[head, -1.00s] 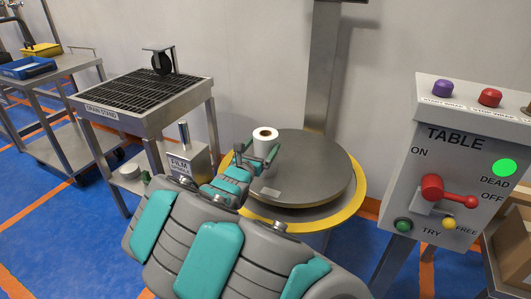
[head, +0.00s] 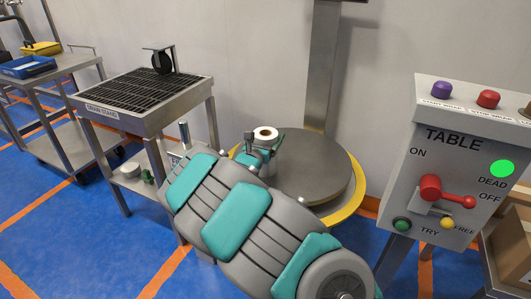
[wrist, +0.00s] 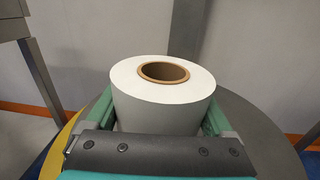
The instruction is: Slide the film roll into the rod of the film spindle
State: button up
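The white film roll (head: 265,134) has a brown core and stands upright at the left part of the round grey turntable. In the wrist view the film roll (wrist: 163,95) sits between the two green fingers of my gripper (wrist: 160,112). The fingers lie close along both its sides, and I cannot tell whether they press on it. In the head view my gripper (head: 264,145) is at the roll, partly hidden by my arm. The film spindle's upright metal rod (head: 184,134) shows left of the roll. Its labelled base (head: 177,157) is mostly hidden behind my arm.
The turntable (head: 318,172) has a yellow rim and a grey column behind it. A drain stand (head: 140,95) with a black grate is at left. A control box (head: 465,165) with a red lever stands at right. Blue floor is free at the left front.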

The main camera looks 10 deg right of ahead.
grip_shut()
dwell(0.4)
jog(key=shift+r, duration=0.15)
